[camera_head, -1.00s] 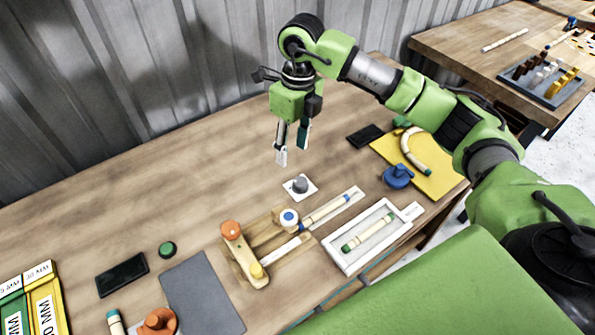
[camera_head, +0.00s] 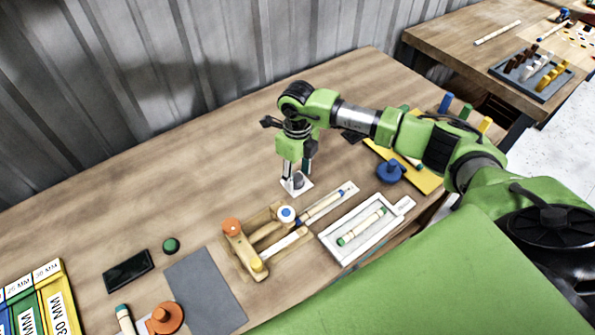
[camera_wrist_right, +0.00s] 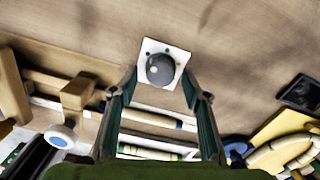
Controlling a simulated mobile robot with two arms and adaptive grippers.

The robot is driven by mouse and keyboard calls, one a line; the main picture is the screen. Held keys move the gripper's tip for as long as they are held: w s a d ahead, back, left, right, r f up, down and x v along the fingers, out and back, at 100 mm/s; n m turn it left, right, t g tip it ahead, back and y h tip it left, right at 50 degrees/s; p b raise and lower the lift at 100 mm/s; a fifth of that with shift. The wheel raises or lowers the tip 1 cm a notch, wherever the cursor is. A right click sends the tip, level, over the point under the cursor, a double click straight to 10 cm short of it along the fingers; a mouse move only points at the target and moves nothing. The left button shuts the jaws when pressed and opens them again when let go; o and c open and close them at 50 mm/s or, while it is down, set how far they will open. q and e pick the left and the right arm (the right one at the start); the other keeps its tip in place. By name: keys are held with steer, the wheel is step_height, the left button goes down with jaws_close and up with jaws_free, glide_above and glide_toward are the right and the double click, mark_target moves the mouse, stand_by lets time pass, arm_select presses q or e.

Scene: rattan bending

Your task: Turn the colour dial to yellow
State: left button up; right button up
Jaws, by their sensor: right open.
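The colour dial is a grey round knob (camera_wrist_right: 160,69) on a square white plate (camera_wrist_right: 152,45) with small coloured dots near its edge. I cannot tell which colour the knob points at. In the head view the plate (camera_head: 304,186) lies on the table behind the wooden jig, and the knob is partly hidden by my fingers. My right gripper (camera_head: 297,176) is open, pointing down, with its fingertips low over the dial. In the wrist view the knob sits just beyond and between the two fingertips (camera_wrist_right: 159,85), with nothing held. My left gripper is out of view.
The wooden jig (camera_head: 245,254) with an orange knob and rattan piece stands in front of the dial. A white tray (camera_head: 333,248) with a green-ended stick lies to the right. A blue knob (camera_head: 390,172) and yellow mat (camera_head: 429,181) are farther right. The table behind is clear.

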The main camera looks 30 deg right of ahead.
steer(key=shift+f, duration=0.15)
steer(key=c, duration=1.1)
